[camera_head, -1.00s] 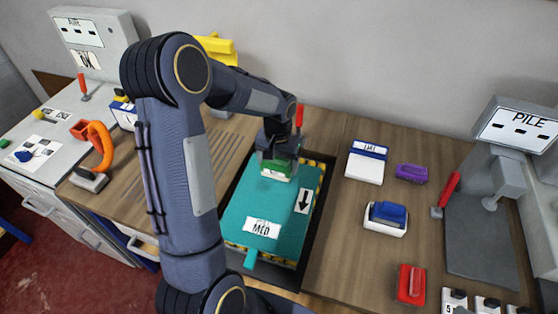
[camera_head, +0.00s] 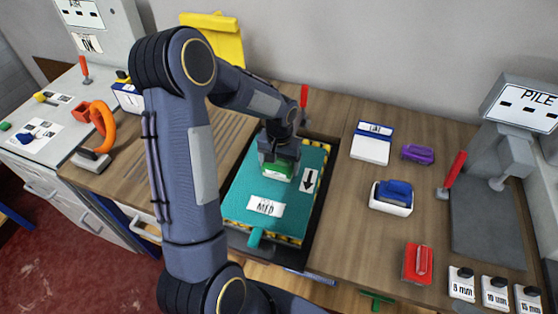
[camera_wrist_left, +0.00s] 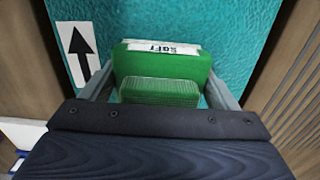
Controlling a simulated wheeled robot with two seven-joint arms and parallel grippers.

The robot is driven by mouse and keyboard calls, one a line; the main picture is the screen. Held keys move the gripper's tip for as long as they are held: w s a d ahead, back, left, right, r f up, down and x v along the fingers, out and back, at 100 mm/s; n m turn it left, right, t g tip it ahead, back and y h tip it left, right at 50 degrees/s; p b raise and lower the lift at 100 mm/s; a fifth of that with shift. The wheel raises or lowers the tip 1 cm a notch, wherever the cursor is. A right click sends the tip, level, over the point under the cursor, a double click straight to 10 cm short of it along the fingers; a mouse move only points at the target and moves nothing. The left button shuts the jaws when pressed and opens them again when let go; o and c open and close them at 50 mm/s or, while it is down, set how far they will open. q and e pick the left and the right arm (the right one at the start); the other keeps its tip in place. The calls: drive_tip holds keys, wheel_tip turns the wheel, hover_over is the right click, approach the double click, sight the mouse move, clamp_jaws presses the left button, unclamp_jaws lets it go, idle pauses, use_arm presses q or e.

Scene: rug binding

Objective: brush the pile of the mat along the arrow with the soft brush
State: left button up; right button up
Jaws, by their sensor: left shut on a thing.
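The teal mat (camera_head: 241,194) lies in a dark tray with yellow-and-black striped edges. It bears a white label reading MED (camera_head: 266,206) and a white card with a black arrow (camera_head: 309,181) pointing toward the front. My left gripper (camera_head: 279,160) is shut on the green soft brush (camera_head: 280,169), over the back part of the mat, left of the arrow. In the left wrist view the green brush (camera_wrist_left: 160,65), labelled SOFT, sits between the fingers above the teal pile. I cannot tell whether its underside touches the pile. My right gripper is not in view.
Right of the tray are a white-and-blue box (camera_head: 370,148), a purple brush (camera_head: 417,154), a blue brush (camera_head: 395,192) in a white holder and a red tool (camera_head: 417,262). A grey PILE gauge (camera_head: 487,215) stands at right. An orange-handled tool (camera_head: 101,130) stands at left.

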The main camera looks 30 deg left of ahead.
use_arm(q)
drive_tip(key=shift+s+d+r+p, duration=0.1)
drive_tip(key=shift+s+r+p, duration=0.2)
drive_tip(key=shift+r, duration=0.05)
wheel_tip(320, 180, up, 2)
drive_tip(key=shift+p, duration=0.3)
drive_tip(key=shift+w+r+p, duration=0.15)
drive_tip(key=shift+r+p, duration=0.35)
drive_tip(key=shift+r, duration=0.05)
drive_tip(key=shift+r+p, duration=1.45)
drive_tip(key=shift+r, duration=0.75)
drive_tip(key=shift+f, duration=0.1)
